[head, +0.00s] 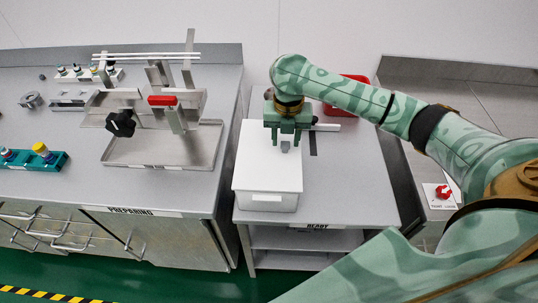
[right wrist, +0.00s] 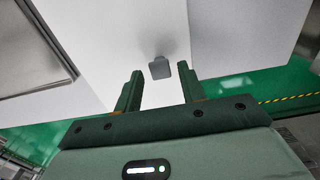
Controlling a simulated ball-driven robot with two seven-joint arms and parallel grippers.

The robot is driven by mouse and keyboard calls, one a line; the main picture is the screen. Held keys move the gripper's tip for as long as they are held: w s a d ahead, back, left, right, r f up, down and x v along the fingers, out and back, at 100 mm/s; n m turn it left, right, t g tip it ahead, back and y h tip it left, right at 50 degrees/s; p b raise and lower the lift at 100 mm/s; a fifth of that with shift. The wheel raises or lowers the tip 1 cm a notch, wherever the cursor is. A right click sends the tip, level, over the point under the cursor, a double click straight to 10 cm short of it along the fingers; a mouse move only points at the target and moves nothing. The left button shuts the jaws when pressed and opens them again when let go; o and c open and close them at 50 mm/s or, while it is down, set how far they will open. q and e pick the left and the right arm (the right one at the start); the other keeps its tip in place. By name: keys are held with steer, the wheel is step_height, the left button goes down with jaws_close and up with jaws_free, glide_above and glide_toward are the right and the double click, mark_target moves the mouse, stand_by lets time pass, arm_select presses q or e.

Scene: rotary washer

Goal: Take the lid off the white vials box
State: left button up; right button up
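The white vials box (head: 266,203) stands on the table marked READY, in the middle of the head view. Its flat white lid (head: 258,168) is on top and carries a small grey knob (head: 285,146). My right gripper (head: 287,140) is over the lid's far half, close to the knob. In the right wrist view the knob (right wrist: 160,68) shows between and just beyond the two fingertips, and both fingers stand apart from it. The gripper is open and empty. My left gripper is in neither view.
A red container (head: 346,81) stands at the table's back, behind my right arm. The table is clear right of the box. On the left bench are a metal tray (head: 140,160) with a stand and a teal vial rack (head: 30,160). A red knob (head: 443,191) is at the right.

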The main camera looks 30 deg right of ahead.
step_height(320, 180, down, 2)
steer(key=shift+r, duration=0.15)
steer(key=shift+c, duration=0.7)
jaws_close()
steer(key=shift+r, duration=0.1)
